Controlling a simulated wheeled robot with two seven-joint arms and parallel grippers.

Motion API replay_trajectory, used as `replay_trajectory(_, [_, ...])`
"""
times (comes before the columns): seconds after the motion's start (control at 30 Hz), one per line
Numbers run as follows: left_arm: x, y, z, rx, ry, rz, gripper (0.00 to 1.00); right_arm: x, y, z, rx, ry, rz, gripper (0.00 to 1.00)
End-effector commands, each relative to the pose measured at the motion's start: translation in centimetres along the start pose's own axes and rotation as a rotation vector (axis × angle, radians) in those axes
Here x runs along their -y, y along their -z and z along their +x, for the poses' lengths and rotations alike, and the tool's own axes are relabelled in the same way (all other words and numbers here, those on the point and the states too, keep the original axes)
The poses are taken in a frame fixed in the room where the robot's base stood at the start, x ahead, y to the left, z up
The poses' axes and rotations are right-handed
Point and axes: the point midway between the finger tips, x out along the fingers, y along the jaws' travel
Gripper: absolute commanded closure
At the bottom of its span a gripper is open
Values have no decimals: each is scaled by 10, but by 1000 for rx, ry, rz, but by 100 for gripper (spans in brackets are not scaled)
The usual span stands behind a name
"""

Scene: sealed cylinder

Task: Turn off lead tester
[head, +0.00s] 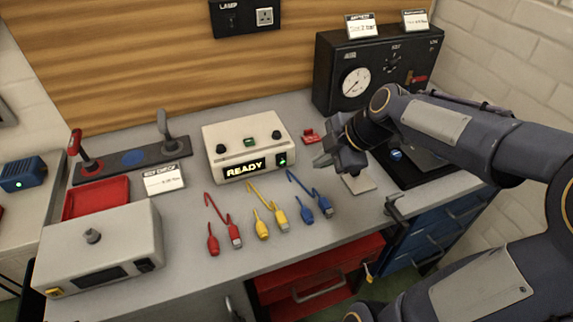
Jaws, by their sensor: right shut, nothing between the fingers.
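The lead tester (247,148) is a cream box in the middle of the bench. Its front display reads READY, and a small switch (282,159) glows green at the right of the display. My right gripper (322,163) is shut and empty, just right of the tester's front corner, apart from the switch in the picture. My left gripper is not in view.
Red (212,243), yellow (262,229) and blue (307,214) leads lie in front of the tester. A grey box (100,242) stands at front left, a black gauge panel (375,65) at back right. A small red part (310,137) lies behind my gripper.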

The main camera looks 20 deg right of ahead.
Motion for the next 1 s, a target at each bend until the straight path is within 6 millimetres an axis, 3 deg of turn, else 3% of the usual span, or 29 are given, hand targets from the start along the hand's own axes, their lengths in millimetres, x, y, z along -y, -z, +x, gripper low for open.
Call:
replay_trajectory(0.33, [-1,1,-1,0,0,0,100,1,0,12,-1,5,2,100])
replay_trajectory(0.77, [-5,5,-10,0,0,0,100,2,2,98,-3,9,1,100])
replay_trajectory(1.0, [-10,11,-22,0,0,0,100,-26,0,116,-1,2,1,100])
